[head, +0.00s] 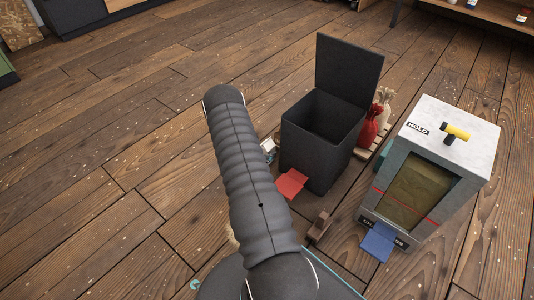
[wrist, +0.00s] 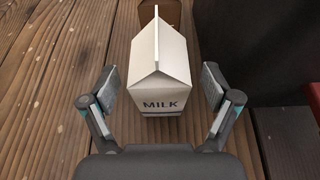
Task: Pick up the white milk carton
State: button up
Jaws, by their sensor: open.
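The white milk carton (wrist: 160,62) stands upright on the wooden floor in the wrist view, with its gabled top toward the camera and MILK printed on its near side. My gripper (wrist: 161,88) is open, with one finger on each side of the carton's near part. Gaps show between the fingers and the carton, and nothing is held. In the head view my arm covers most of this spot, and I cannot clearly make out the carton or the fingers there.
A black bin (head: 303,157) with a raised lid and red pedal (head: 291,184) stands close by on the right. A grey cabinet (head: 458,133) with a blue pedal (head: 378,243), a brown wedge (head: 320,226) and a red sack (head: 370,125) are nearby. The floor at left is clear.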

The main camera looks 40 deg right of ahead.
jog(key=shift+x, duration=0.9)
jog(key=c, duration=1.1)
jog(key=shift+r, duration=0.15)
